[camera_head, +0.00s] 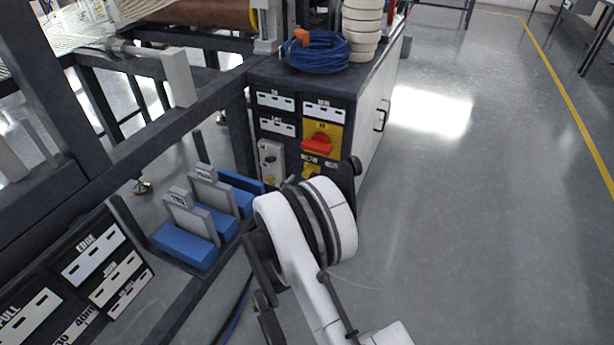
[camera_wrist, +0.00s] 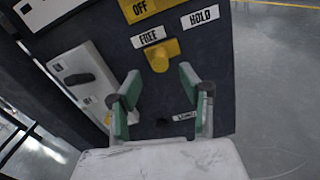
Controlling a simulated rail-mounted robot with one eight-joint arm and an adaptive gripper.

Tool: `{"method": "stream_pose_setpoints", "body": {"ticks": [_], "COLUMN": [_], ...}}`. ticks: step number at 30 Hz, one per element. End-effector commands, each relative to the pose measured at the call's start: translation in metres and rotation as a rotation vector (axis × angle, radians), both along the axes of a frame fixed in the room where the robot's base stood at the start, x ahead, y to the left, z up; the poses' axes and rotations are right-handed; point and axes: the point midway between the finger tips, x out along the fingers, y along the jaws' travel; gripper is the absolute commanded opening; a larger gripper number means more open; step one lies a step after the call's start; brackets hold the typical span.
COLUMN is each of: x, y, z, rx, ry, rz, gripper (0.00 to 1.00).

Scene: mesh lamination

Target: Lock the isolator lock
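The isolator has a red handle (camera_head: 318,144) on a yellow plate on the cabinet front in the head view. Below it, a yellow lock knob (camera_head: 311,171) is partly hidden by my arm. In the wrist view the yellow lock knob (camera_wrist: 160,54) sits below the FREE label (camera_wrist: 149,36) and the HOLD label (camera_wrist: 200,16). Its tab points down, toward neither label. My gripper (camera_wrist: 162,93) is open and empty, with green-padded fingers spread below the knob in the picture. No contact with the knob shows. In the head view my fingers are hidden behind my wrist.
A grey switch box (camera_wrist: 83,78) is left of the knob. Blue cable (camera_head: 318,53) and white rolls (camera_head: 361,30) rest on the cabinet top. Open floor (camera_head: 480,180) lies right.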

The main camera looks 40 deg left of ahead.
Motion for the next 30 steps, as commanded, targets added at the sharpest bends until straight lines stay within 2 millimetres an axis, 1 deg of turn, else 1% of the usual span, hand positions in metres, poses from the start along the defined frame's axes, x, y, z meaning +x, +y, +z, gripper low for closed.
{"method": "stream_pose_setpoints", "body": {"ticks": [1,6,12,16,24,30], "x": [0.011,0.038,0.058,0.063,0.063,0.063], "y": [0.001,0.008,0.014,0.015,0.016,0.016], "z": [-0.002,-0.002,-0.001,0.0,0.0,0.0], "rx": [0.0,0.0,0.0,0.0,0.0,0.0], "ry": [0.0,0.0,0.0,0.0,0.0,0.0], "rz": [-0.002,-0.001,-0.001,0.0,0.001,0.0], "gripper": [0.39,0.39,0.39,0.39,0.39,0.13]}}
